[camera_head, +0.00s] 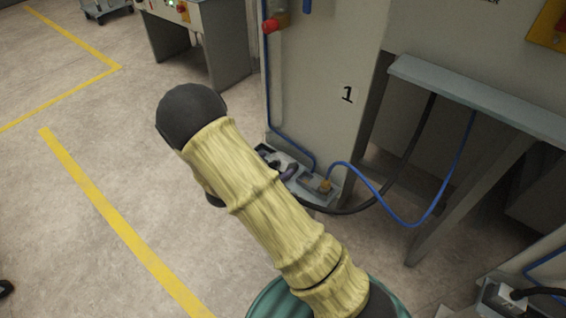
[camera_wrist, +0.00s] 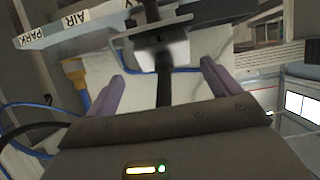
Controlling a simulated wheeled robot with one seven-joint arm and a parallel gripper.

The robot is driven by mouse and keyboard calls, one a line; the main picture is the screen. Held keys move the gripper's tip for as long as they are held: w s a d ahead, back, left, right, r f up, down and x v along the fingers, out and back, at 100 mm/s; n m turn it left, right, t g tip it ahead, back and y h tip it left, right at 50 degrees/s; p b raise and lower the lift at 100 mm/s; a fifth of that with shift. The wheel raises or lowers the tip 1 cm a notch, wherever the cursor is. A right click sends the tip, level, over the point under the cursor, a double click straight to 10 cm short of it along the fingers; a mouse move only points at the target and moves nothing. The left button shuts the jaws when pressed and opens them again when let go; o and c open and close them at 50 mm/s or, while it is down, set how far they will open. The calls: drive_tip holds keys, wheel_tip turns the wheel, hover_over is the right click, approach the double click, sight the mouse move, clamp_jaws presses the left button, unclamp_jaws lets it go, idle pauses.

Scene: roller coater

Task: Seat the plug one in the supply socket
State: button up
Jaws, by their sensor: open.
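My gripper (camera_wrist: 163,70) shows in the wrist view with its two purple fingers spread apart. A pale block with a dark front part (camera_wrist: 162,48) is just beyond the fingertips. A thick black cable (camera_wrist: 163,88) runs from it back between the fingers, touching neither; I cannot tell whether this block is plug one. In the head view my arm hides most of the gripper. A low grey fixture (camera_head: 318,186) sits at the foot of the cabinet marked 1 (camera_head: 340,85), partly behind my arm. I cannot make out the supply socket in either view.
A label strip reading PARK and AIR (camera_wrist: 75,27) crosses the wrist view's top left. A brass fitting (camera_head: 326,187) with a blue hose (camera_head: 405,222) is beside the black cable (camera_head: 352,210). A grey shelf (camera_head: 480,95) stands right; open floor (camera_head: 100,200) lies left.

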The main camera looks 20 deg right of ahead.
sight(279, 161)
drive_tip(key=x, duration=0.2)
drive_tip(key=b+x, duration=0.1)
drive_tip(key=x, duration=0.1)
drive_tip(key=shift+w+a+f, duration=0.15)
drive_tip(key=shift+w+a, duration=0.05)
drive_tip(key=shift+a, duration=0.1)
drive_tip(key=shift+w+d+f, duration=0.15)
drive_tip(key=shift+w+d, duration=0.15)
drive_tip(key=shift+d, duration=0.1)
drive_tip(key=c, duration=1.3)
wheel_tip(279, 161, up, 10)
drive_tip(key=p, duration=0.3)
drive_tip(key=shift+c, duration=0.2)
